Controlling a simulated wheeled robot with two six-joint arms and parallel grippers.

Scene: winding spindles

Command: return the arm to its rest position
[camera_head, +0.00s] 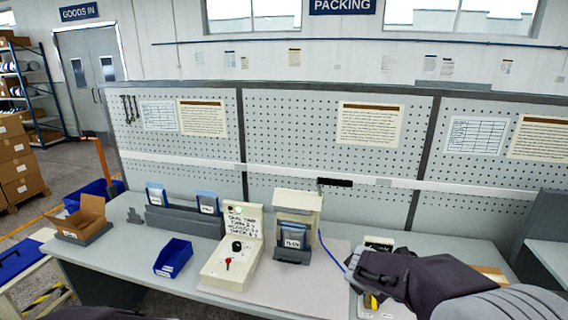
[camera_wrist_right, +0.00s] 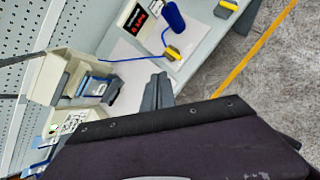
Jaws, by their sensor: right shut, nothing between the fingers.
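My right gripper (camera_head: 362,274) reaches in from the right above the right part of the bench. Its fingers are shut and empty; they also show in the wrist view (camera_wrist_right: 158,92). The dark arm behind it covers the bench's right front. My left gripper is not in view; only a dark bit of my own body shows at the bottom left edge.
A cream control box (camera_head: 232,262) with knobs and a cream stand (camera_head: 298,203) holding a blue-grey pack (camera_head: 293,236) stand mid-bench. A blue bin (camera_head: 173,258) is left of them. A blue-handled tool (camera_wrist_right: 173,15) and yellow-black piece (camera_wrist_right: 174,53) lie near the right gripper.

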